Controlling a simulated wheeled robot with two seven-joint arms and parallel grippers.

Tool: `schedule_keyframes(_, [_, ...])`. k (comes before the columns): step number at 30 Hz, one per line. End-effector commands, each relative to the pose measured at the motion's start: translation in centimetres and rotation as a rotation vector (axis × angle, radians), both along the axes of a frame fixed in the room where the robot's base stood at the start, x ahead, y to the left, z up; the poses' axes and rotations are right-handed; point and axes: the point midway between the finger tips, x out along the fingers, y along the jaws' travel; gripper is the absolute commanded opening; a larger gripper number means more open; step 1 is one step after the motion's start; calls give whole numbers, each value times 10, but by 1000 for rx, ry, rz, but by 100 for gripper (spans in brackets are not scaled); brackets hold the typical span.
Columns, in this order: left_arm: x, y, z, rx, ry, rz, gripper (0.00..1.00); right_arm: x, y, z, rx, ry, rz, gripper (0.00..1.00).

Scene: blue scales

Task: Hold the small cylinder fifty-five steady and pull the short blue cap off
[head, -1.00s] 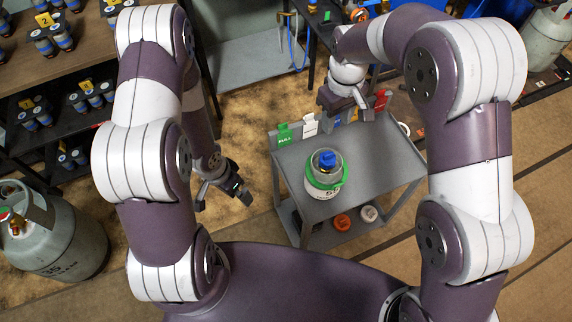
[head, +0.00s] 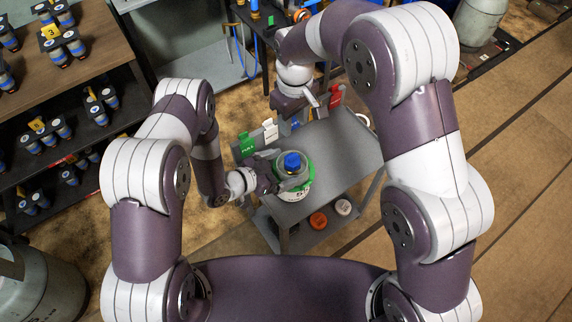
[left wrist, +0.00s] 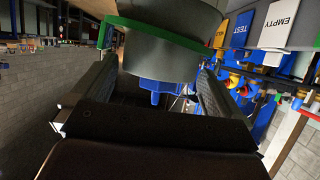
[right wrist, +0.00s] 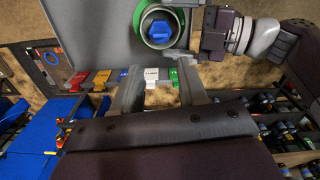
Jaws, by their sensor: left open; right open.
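The small grey cylinder (head: 306,176) with a green band stands on the grey cart, its short blue cap (head: 292,162) on top. My left gripper (head: 284,176) is open at its left side. In the left wrist view the cylinder's grey neck (left wrist: 150,48) lies between the spread fingers, with the blue cap (left wrist: 155,86) past it; contact cannot be told. In the right wrist view the cap (right wrist: 160,32) shows from above, with my left gripper (right wrist: 200,50) beside the cylinder. My right gripper (head: 312,103) is open and empty beyond the cylinder, above the cart's far edge.
Green, white, blue and red tags (head: 247,143) line the cart's (head: 345,150) far edge. An orange cap (head: 318,220) and a white cap (head: 343,207) lie on its lower shelf. Shelves with several small cylinders stand at left. The cart's top right of the cylinder is clear.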

Motion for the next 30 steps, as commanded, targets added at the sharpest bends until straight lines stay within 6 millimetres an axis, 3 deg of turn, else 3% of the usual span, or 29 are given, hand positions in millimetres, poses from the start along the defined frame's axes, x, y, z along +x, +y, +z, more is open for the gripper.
schedule_keyframes(4, [9, -12, -6, 1, 1, -1, 100, 0, 0, 0, 0, 0, 0, 43])
schedule_keyframes(13, [11, -15, -8, 0, 1, 1, 100, 0, 0, 0, 0, 0, 0, 43])
schedule_keyframes(14, [11, -15, -8, 0, 1, 1, 94, 0, 0, 0, 0, 0, 0, 43])
schedule_keyframes(19, [11, -15, -8, 0, 1, 1, 38, 0, 0, 0, 0, 0, 0, 43])
schedule_keyframes(21, [11, -15, -8, 0, 1, 1, 33, 0, -1, 0, 0, 0, -2, 34])
schedule_keyframes(24, [11, -15, -8, 0, 1, 1, 33, 5, -14, -9, -7, 17, -36, 34])
schedule_keyframes(26, [11, -15, -8, 1, 0, 1, 33, 11, -31, -24, 6, 57, -156, 34])
schedule_keyframes(30, [11, -15, -7, 0, 0, 1, 33, 18, -40, -41, 48, 151, -771, 34])
